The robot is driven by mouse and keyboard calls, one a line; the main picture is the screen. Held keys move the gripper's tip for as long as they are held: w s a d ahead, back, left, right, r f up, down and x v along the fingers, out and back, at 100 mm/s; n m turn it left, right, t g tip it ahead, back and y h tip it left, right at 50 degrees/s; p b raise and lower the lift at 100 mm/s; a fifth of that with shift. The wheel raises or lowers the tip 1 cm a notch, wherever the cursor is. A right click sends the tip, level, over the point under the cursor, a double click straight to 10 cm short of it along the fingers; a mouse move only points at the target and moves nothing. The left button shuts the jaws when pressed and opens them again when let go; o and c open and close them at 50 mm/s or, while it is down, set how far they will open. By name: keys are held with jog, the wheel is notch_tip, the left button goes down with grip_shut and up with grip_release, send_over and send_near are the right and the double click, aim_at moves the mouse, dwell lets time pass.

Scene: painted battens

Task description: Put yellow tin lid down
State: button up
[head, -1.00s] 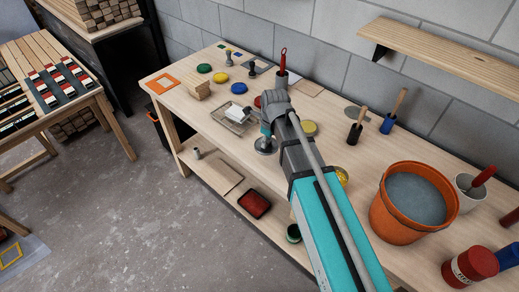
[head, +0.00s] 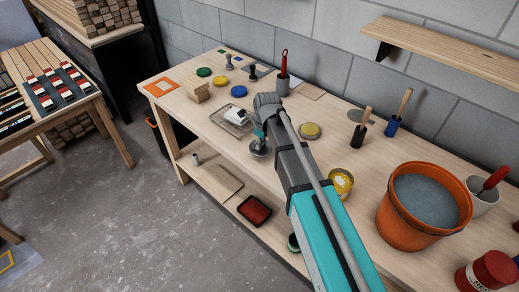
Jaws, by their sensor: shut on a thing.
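An open tin with yellow paint (head: 340,184) stands to the right of my arm. My wrist and forearm hide part of the bench behind.
The workbench (head: 285,165) carries a grey tray (head: 232,121) with a white block, and a yellow-topped round thing (head: 309,131). A red-handled tool in a grey cup (head: 283,86) stands behind my wrist. An orange bucket (head: 424,208) stands at the right. A wall shelf (head: 450,48) hangs above.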

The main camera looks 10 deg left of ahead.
jog(key=shift+w+a+f+b, duration=0.3)
jog(key=shift+w+f+b, duration=0.1)
jog(key=shift+f+b, duration=1.65)
jog(key=shift+f, duration=0.15)
jog(key=o, duration=0.9)
jog(key=shift+o, duration=0.2)
jog(key=r+p, duration=0.4)
jog(key=d+r+p, duration=0.1)
jog(key=r+p, duration=0.7)
jog(key=shift+s+d+r, duration=0.15)
jog(key=shift+s+d, duration=0.1)
jog(key=shift+s, duration=0.05)
